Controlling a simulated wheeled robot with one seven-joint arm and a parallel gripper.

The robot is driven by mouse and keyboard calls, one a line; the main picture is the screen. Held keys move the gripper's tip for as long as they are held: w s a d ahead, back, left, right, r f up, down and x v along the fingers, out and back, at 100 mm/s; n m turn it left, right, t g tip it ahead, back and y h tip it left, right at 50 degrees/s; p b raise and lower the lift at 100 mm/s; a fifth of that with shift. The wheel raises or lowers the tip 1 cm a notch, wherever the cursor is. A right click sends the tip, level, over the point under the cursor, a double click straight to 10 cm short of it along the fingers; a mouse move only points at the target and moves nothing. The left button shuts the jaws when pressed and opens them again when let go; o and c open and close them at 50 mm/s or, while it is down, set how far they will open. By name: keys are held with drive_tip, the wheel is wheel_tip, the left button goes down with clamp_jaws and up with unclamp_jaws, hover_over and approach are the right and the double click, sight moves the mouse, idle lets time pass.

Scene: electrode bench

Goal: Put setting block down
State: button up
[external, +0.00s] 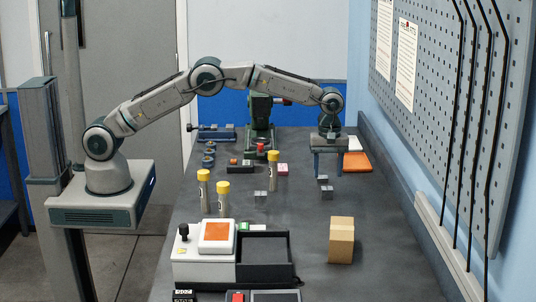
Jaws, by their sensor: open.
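My gripper (329,172) points straight down over the right side of the bench, its two fingers spread apart. Nothing is clearly visible between the fingers. Two small grey metal blocks lie close by: one (322,179) at the fingertips and one (326,193) just in front of it. Another small grey block (260,197) sits on the bench to the left. I cannot tell which of these is the setting block. Contact between the fingers and the nearest block is too small to make out.
A tan box (341,240) stands in front. Yellow-capped bottles (273,170), a green press (260,115) and a white device (205,265) with a black tray (266,277) stand left. The bench's right front is clear.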

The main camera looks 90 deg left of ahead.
sight(326, 187)
drive_tip(key=s+a+r+m+t, duration=0.1)
drive_tip(key=s+r+m, duration=0.1)
drive_tip(key=s+r, duration=0.45)
drive_tip(key=s+r+m, duration=0.2)
drive_tip(key=s+r, duration=0.1)
drive_tip(key=r, duration=0.6)
drive_tip(key=s+r+m, duration=0.4)
drive_tip(key=s+m, duration=0.1)
drive_tip(key=s, duration=0.6)
drive_tip(key=s+f+m+t, duration=0.1)
drive_tip(key=s+m, duration=0.3)
drive_tip(key=s, duration=0.8)
drive_tip(key=s+a+f+m+t, duration=0.1)
drive_tip(key=s+f+m, duration=0.3)
drive_tip(key=s, duration=0.8)
drive_tip(key=shift+s+f+m, duration=0.25)
drive_tip(key=shift+f+m, duration=0.05)
drive_tip(key=shift+m, duration=0.2)
drive_tip(key=shift+o, duration=0.4)
